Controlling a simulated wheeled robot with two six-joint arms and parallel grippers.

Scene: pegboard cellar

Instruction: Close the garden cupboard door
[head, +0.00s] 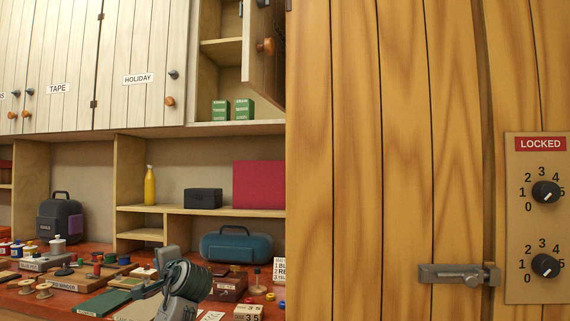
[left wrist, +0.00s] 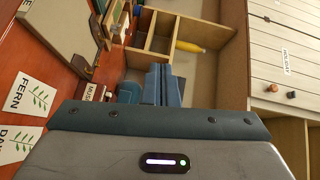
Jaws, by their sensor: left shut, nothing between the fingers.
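One upper cupboard stands open in the head view, its door (head: 262,62) swung outward and seen nearly edge-on, with an orange-brown knob. No name is readable on it, so I cannot tell from lettering that it is the garden cupboard. Its open compartment (head: 220,75) holds green boxes (head: 232,109). My left gripper (head: 160,272) is low over the workbench, well below and left of that door. In the left wrist view its fingers (left wrist: 160,82) are together and empty. My right gripper is not in view.
Shut pale doors labelled TAPE and HOLIDAY (head: 140,65) are left of the open cupboard. A large wooden door (head: 380,150) with a latch and a LOCKED dial panel (head: 538,220) fills the right. The red workbench (head: 70,302) is crowded with spools, boxes and cards.

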